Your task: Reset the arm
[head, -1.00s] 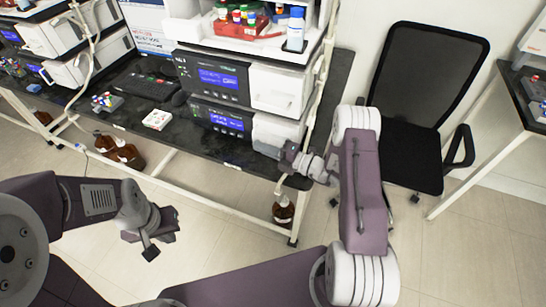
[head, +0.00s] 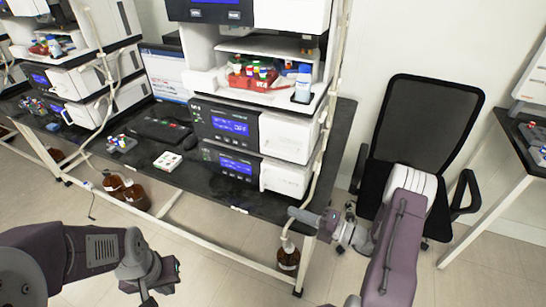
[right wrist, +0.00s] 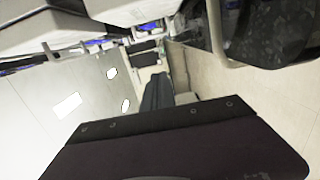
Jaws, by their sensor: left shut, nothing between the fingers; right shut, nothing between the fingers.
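My left gripper (head: 148,287) hangs at the lower left of the head view, above the bare floor in front of the bench. It is shut and holds nothing. My right arm comes up from the bottom right, and its gripper (head: 304,216) points left at the bench's right front corner. It is shut and empty; I cannot tell whether it touches the bench edge. In the right wrist view a dark part of my own arm fills the bottom, and the fingertips are not clear.
Brown bottles stand below, one (head: 288,254) near the right leg. A black office chair (head: 428,125) stands behind my right arm. Floor in front is clear.

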